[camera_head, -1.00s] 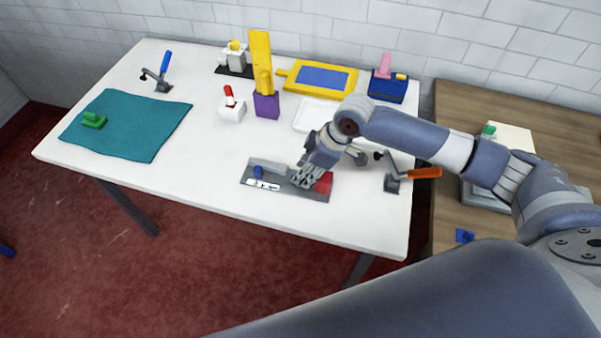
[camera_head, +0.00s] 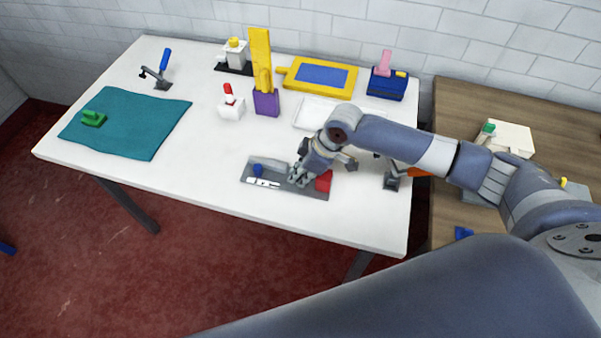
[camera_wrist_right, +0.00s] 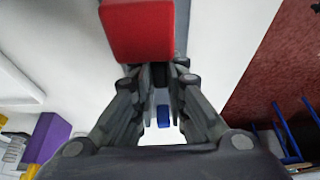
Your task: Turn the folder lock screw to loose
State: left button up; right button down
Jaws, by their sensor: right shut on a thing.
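The folder is a flat grey plate (camera_head: 290,188) near the front of the white table, with a blue knob (camera_head: 258,169), a white marked strip (camera_head: 263,182) and a red block (camera_head: 324,181). My right gripper (camera_head: 297,178) is down at the plate, between the knob and the block, shut on a small part that its fingers largely hide, apparently the lock screw. In the right wrist view the red block (camera_wrist_right: 138,30) is close at the top and a blue piece (camera_wrist_right: 163,115) shows between the fingers. My left gripper is not in view.
A lever clamp with an orange handle (camera_head: 418,171) stands right of the folder, partly behind my right arm. A teal cloth (camera_head: 140,130) lies left; the table between is clear.

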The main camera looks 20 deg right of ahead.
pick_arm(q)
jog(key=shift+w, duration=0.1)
